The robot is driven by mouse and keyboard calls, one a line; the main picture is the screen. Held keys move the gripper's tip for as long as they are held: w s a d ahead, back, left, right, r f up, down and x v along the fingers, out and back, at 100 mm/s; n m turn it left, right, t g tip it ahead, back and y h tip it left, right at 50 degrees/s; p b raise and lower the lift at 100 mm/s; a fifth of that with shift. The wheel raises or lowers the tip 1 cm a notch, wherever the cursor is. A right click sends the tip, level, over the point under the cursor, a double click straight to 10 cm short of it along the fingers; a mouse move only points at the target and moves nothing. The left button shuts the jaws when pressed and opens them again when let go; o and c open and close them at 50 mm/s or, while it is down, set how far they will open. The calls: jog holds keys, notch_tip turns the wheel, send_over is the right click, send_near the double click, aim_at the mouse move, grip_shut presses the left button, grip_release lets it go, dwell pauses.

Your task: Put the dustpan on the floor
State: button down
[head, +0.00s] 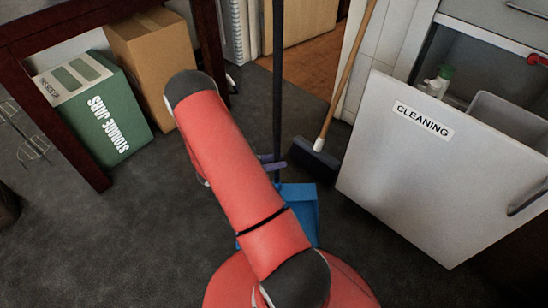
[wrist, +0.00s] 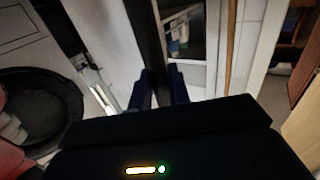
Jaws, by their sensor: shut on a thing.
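The dustpan has a blue pan (head: 304,207) and a long dark upright handle (head: 278,80). The pan is low over the dark floor and partly hidden behind my red arm. I cannot tell whether it touches the floor. My gripper (head: 272,162) is shut on the handle, above the pan, and is partly hidden by my arm. In the wrist view the handle (wrist: 147,35) runs down between the two dark blue fingers of my gripper (wrist: 160,90).
A broom (head: 320,155) leans right of the dustpan, close to it. An open white door labelled CLEANING (head: 430,165) stands at right. A green storage box (head: 98,108), a cardboard box (head: 148,60) and a dark table leg (head: 75,145) are at left. Carpet (head: 120,235) at lower left is clear.

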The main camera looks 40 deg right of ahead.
aim_at(276, 175)
jog(key=shift+f+b, duration=2.15)
jog(key=shift+f, duration=1.35)
jog(key=c, duration=1.2)
grip_release()
jog(key=shift+c, duration=0.2)
jog(key=shift+f, duration=0.1)
